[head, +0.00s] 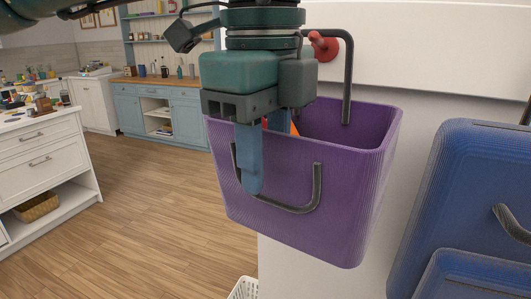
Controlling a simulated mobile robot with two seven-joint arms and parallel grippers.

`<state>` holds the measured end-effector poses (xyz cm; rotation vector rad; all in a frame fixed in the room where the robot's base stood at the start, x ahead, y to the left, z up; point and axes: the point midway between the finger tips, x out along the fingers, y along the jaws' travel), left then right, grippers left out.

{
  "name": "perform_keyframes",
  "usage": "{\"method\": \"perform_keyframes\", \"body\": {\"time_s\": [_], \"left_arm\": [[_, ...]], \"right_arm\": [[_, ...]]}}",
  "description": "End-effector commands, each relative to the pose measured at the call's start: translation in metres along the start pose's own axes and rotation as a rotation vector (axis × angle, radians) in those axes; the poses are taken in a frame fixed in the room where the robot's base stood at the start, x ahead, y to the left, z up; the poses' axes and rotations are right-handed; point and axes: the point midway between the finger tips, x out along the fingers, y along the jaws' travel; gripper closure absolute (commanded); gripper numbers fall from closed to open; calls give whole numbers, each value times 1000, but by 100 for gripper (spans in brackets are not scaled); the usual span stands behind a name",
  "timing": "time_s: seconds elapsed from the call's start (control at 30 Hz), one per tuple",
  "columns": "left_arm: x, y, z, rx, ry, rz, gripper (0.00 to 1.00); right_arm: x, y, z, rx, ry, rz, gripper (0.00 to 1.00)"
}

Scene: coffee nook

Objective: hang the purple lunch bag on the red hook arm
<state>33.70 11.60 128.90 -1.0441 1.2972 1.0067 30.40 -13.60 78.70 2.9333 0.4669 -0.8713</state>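The purple lunch bag (345,205) is upright and off the floor in front of a white wall. Its back handle (348,75) stands up, and its front handle (295,209) hangs down. The red hook arm (326,48) sticks out from the wall behind the raised handle's top bar. I cannot tell whether they touch. My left gripper (265,150) straddles the bag's front rim, one blue finger outside and one inside, and looks shut on that wall. Something orange shows inside the bag, mostly hidden by the fingers. My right gripper is not in view.
A blue bag (460,190) with a black handle is close on the right, with another blue piece (475,278) below it. A white basket (243,288) is at the bottom. A white counter (45,160) stands far left. The wooden floor (150,215) between is clear.

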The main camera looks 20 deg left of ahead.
Motion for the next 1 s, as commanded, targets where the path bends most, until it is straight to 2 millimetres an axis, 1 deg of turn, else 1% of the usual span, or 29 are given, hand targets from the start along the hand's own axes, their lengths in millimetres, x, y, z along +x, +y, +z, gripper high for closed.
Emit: {"method": "perform_keyframes", "body": {"time_s": [0.33, 0.47, 0.57, 0.8, 0.9, 1.0], "left_arm": [[1, 0, 0, 0, -2, 5, 69], [-9, 0, 0, 0, -1, 1, 69], [-26, 0, 0, 0, 0, -1, 69], [-81, 0, -1, 0, 1, -2, 69], [-101, 0, -1, -1, 1, -1, 69], [-117, 0, -1, 0, 0, 0, 69]], "right_arm": [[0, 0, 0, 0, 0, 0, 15], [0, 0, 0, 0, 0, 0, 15], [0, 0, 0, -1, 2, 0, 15], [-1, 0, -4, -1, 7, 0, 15], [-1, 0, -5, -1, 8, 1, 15], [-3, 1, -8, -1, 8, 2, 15]]}}
